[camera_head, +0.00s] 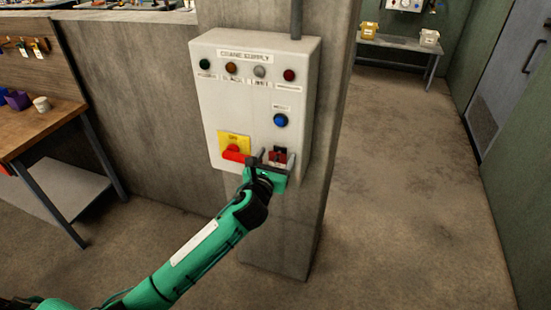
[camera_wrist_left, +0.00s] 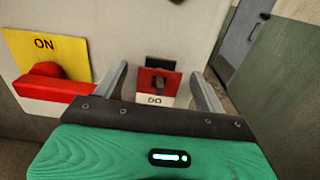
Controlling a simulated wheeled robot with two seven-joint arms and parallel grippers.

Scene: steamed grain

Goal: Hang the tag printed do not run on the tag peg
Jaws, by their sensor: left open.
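A grey panel box (camera_head: 245,85) labelled "CRANE SUPPLY" is fixed to a concrete pillar. At its lower right is a small red and white tag (camera_head: 280,158). In the left wrist view the tag (camera_wrist_left: 152,82) shows "DO" on its white part; the rest of the print is hidden behind my gripper. A black piece (camera_wrist_left: 160,62) lies just above the tag, and a dark peg-like part stands in front of it. My left gripper (camera_head: 275,162) is open, one finger on each side of the tag, apart from it. My right gripper is not in view.
Left of the tag, a red switch handle (camera_head: 234,153) sits on a yellow plate (camera_wrist_left: 45,50) reading "ON", close to my left finger. A blue button (camera_head: 281,120) and several lamps are above. A wooden workbench (camera_head: 40,125) stands left; the floor at right is clear.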

